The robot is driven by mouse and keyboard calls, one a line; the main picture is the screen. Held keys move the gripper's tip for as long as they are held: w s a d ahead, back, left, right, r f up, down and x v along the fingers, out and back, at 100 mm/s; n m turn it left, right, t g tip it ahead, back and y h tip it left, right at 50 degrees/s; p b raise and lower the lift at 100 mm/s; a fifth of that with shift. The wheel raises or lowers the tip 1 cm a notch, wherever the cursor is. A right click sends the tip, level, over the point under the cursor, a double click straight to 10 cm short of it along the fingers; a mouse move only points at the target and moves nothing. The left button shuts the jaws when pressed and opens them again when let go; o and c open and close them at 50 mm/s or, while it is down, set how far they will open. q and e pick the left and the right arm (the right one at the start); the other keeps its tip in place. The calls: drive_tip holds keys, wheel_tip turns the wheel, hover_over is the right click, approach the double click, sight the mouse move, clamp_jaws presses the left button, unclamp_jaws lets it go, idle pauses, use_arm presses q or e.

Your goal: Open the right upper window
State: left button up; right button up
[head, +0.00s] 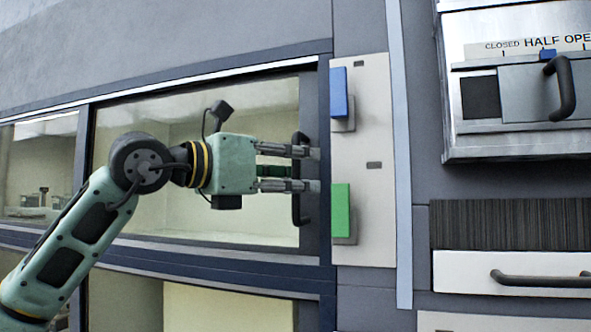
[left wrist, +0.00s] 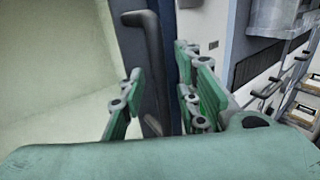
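The right upper window (head: 262,222) is a glass pane in a dark frame, left of the white button panel, and looks shut. Its dark, upright bar handle (head: 298,212) is at the pane's right side. My left gripper (head: 318,169) is open in front of the handle, its fingers apart and pointing right across it. In the left wrist view the handle (left wrist: 150,50) shows between the two green-padded fingers (left wrist: 160,98). I see no grip on it, and cannot tell whether a finger touches it. My right gripper is out of view.
A white panel (head: 372,205) with a blue button (head: 338,92) and a green button (head: 340,210) stands just right of the fingertips. Farther right are a metal hatch marked "closed" and "half open" (head: 530,100) and a white drawer (head: 470,270). Another window (head: 35,150) lies left.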

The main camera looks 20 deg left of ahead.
use_arm(q)
clamp_jaws()
idle(0.5)
